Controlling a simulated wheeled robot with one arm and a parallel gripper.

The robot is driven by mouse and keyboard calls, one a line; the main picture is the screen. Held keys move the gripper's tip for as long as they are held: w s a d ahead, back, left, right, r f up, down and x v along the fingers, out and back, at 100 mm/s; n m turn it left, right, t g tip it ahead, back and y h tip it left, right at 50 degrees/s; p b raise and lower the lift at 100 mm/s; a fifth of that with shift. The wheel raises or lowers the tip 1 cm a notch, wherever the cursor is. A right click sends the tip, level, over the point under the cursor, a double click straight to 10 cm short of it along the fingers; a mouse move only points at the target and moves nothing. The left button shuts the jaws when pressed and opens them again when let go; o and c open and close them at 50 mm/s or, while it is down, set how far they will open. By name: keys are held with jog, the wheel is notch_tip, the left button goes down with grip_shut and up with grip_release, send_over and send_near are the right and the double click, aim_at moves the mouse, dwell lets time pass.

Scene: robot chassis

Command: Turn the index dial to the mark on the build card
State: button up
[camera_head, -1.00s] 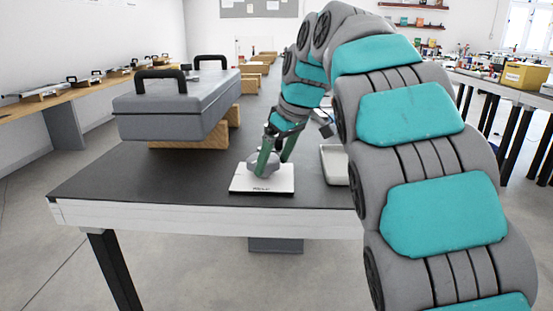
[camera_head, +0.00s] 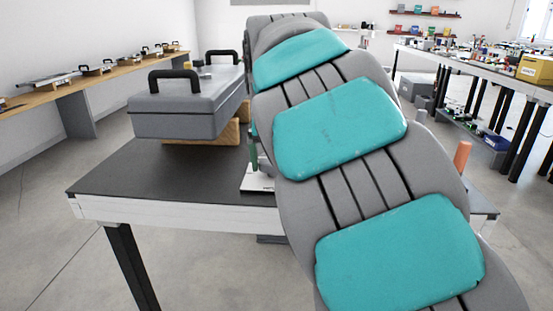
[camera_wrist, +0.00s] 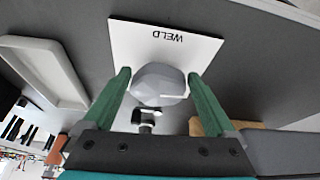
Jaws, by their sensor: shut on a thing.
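A grey faceted dial (camera_wrist: 158,84) sits at the edge of a flat white plate with the word WELD (camera_wrist: 140,35), which reads upside down in the wrist view. My gripper (camera_wrist: 158,76) has its two green fingers on either side of the dial, shut on it. A small black and white piece (camera_wrist: 146,118) shows just below the dial; I cannot tell what it is. In the head view my arm hides the dial and most of the gripper. Part of the white plate (camera_head: 254,183) shows there on the dark table. I cannot make out a mark for the dial's angle.
A grey case with black handles (camera_head: 185,115) rests on wooden blocks (camera_head: 226,133) on the table's left side. A pale shallow tray (camera_wrist: 45,72) lies beside the plate in the wrist view. The table's front left (camera_head: 140,180) is clear.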

jog(key=shift+w+a+r+m, duration=0.1)
jog(key=shift+a+r+m, duration=0.1)
jog(key=shift+m, duration=0.3)
jog(key=o, duration=1)
jog(key=shift+f, duration=0.15)
jog(key=shift+o, duration=0.2)
jog(key=v, duration=0.7)
jog(key=shift+r+b, duration=0.3)
jog(key=shift+r, duration=0.05)
